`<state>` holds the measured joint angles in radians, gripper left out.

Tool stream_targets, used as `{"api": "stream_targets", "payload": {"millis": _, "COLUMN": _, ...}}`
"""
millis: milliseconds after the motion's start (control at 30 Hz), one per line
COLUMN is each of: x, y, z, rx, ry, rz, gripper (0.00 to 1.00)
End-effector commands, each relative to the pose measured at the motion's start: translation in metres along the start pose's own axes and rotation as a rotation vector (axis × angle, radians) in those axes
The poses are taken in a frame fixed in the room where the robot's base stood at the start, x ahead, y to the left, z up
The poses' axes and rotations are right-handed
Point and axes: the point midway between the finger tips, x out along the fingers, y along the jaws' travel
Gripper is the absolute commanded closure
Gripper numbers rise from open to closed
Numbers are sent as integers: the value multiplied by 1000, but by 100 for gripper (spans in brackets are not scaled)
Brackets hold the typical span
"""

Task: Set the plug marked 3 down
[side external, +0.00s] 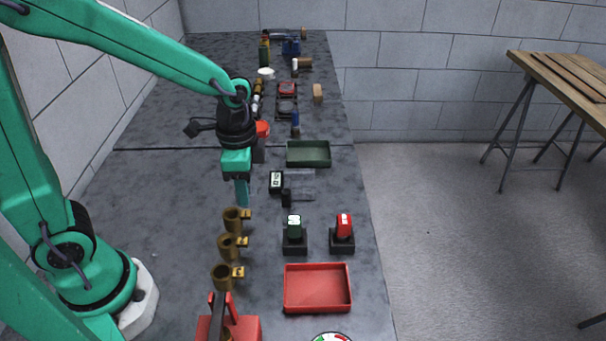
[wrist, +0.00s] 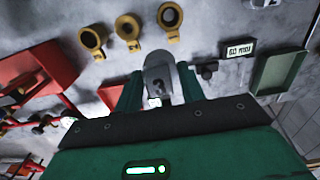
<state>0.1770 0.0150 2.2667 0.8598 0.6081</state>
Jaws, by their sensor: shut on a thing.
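In the wrist view, my gripper (wrist: 160,88) is shut on a grey plug (wrist: 158,76) with a dark mark on its face; the numeral is too small to read surely. In the side view, my gripper (side external: 242,198) points down just behind the farthest of three brass sockets (side external: 231,217). The held plug cannot be made out clearly there. The middle brass socket (side external: 227,244) and the nearest one (side external: 222,277) stand in a row towards the camera, each with a yellow tag. The wrist view shows the three open socket rings (wrist: 92,39) apart from the plug.
A green tray (side external: 308,163) and a small display (side external: 276,181) are farther back. Bench left of the sockets is clear.

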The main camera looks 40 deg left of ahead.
Motion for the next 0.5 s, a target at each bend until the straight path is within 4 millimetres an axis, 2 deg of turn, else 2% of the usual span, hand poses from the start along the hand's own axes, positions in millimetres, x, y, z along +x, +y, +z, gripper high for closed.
{"api": "stream_targets", "payload": {"millis": 300, "x": 0, "y": -1, "z": -2, "rx": -14, "ry": 1, "rz": -1, "gripper": 100}}
{"api": "stream_targets", "payload": {"millis": 500, "x": -1, "y": -3, "z": -9, "rx": -92, "ry": 1, "rz": -1, "gripper": 100}}
